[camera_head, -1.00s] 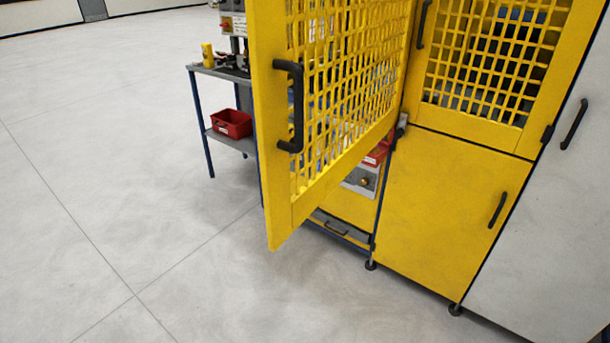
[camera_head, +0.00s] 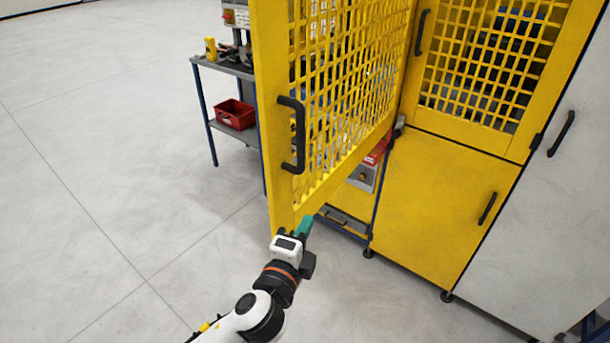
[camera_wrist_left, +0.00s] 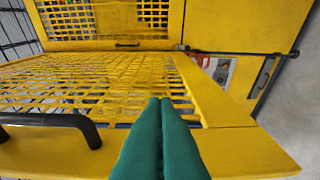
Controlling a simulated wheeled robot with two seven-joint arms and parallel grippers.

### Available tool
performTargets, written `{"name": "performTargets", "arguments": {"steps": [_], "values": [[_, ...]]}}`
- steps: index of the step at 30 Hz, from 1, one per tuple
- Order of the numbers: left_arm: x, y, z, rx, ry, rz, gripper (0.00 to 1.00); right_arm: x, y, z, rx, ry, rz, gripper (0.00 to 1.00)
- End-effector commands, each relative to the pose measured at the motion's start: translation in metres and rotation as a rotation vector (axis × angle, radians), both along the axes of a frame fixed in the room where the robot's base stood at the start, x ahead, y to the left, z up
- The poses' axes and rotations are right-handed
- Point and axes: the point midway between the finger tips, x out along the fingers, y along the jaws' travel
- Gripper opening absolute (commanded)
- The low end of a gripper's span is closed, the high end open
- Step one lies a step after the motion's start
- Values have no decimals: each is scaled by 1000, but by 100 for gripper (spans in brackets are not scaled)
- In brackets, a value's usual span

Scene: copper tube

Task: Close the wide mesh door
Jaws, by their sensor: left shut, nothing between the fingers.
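The wide mesh door (camera_head: 268,110) is a yellow frame with yellow mesh, swung open toward me from its hinge side at the right. Its black handle (camera_head: 300,135) is on the outer edge. My left gripper (camera_head: 304,226), with green fingers, is at the door's lower outer corner in the head view. In the left wrist view the shut green fingers (camera_wrist_left: 160,105) are in front of the door frame (camera_wrist_left: 235,150), with the handle (camera_wrist_left: 50,122) to their left. The fingers hold nothing. I cannot tell whether they touch the door. My right gripper is out of view.
A smaller mesh door (camera_head: 485,70) is shut at the right, above a yellow panel (camera_head: 430,210). A grey cabinet (camera_head: 550,220) stands at far right. A side table (camera_head: 225,67) with a red bin (camera_head: 235,114) stands behind the door. The floor at left is clear.

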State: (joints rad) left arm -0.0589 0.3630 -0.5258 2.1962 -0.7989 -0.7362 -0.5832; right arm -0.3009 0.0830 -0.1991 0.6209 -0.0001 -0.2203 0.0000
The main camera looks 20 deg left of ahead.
Motion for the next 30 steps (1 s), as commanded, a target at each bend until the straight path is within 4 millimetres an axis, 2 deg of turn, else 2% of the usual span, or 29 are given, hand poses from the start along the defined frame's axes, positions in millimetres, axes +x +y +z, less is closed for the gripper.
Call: {"name": "performTargets", "arguments": {"steps": [2, 7, 19, 24, 30], "values": [[0, 0, 10, 7, -18, 0, 0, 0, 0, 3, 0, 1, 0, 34], [19, -1, 12, 9, -19, 2, 0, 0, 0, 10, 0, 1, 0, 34], [101, -4, 12, 6, -17, 1, 0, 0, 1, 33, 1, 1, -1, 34], [106, 22, 11, 8, -15, 2, 0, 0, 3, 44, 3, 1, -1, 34], [109, 33, 9, 6, -15, 0, 0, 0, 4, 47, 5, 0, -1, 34]]}}
